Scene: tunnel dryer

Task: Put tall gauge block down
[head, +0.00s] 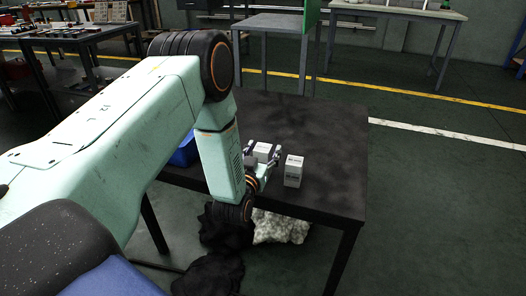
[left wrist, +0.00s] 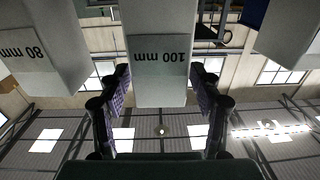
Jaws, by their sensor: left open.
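A pale block labelled "100 mm" (left wrist: 160,62), which I take as the tall gauge block, is between the fingers of my left gripper (left wrist: 160,105) in the left wrist view, which looks upside down. In the head view this block (head: 263,150) stands on the dark table (head: 325,135) between the fingertips of my left gripper (head: 263,158). The gripper is open around it; finger contact is not clear. A second block, labelled "80 mm" (left wrist: 40,50), stands just to the right in the head view (head: 293,171). My right gripper is out of view.
A third pale block (left wrist: 285,35) shows at the right of the left wrist view. A blue bin (head: 184,153) is partly hidden behind my left arm. The table's right part is clear. Black and white sacks (head: 280,228) lie on the floor under the front edge.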

